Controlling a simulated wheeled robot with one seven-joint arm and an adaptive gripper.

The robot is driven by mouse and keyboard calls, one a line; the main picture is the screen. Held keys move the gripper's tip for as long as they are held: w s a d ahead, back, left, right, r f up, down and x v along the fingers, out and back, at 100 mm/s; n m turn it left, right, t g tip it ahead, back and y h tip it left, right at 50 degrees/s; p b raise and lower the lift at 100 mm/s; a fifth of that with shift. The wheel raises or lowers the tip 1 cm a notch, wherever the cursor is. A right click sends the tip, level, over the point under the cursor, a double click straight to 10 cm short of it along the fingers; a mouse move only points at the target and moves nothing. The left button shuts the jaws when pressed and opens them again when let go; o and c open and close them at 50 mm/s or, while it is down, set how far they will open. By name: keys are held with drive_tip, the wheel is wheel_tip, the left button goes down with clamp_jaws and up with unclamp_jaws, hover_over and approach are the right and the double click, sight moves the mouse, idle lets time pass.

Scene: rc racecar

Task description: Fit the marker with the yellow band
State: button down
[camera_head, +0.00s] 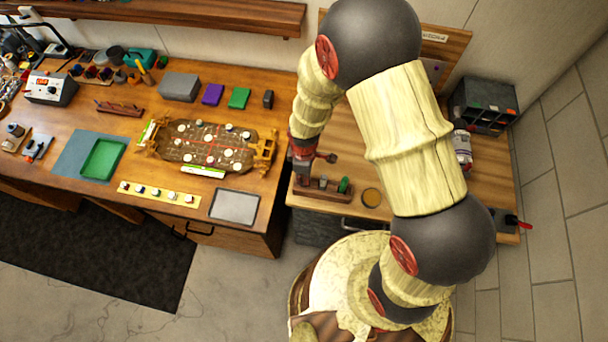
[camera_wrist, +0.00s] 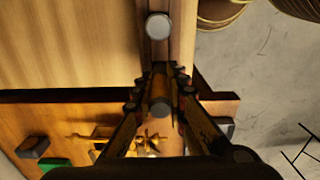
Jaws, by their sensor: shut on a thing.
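My gripper (camera_head: 303,180) is at the left end of a small wooden rack (camera_head: 330,194) on the right bench. In the wrist view my gripper (camera_wrist: 160,92) has its fingers closed around a dark grey cylindrical thing (camera_wrist: 160,106), seen end-on. No yellow band shows on it, so I cannot tell whether it is the marker. The brown racecar chassis (camera_head: 190,153), with several white round pieces on top, lies in a golden fixture (camera_head: 265,152) on the left bench.
A yellow strip (camera_head: 150,192) with several small pieces, a green tray (camera_head: 103,158) and a grey tray (camera_head: 235,206) lie around the chassis. Coloured blocks (camera_head: 239,98) stand behind it. A round disc (camera_head: 372,197) lies right of the rack. A gap separates the benches at the front.

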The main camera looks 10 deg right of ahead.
drive_tip(key=shift+f+b, duration=0.7)
drive_tip(key=shift+f, duration=0.3)
drive_tip(key=c, duration=1.8)
unclamp_jaws()
drive_tip(key=shift+o, duration=0.4)
wheel_tip(320, 180, up, 12)
drive_tip(key=shift+r, duration=0.1)
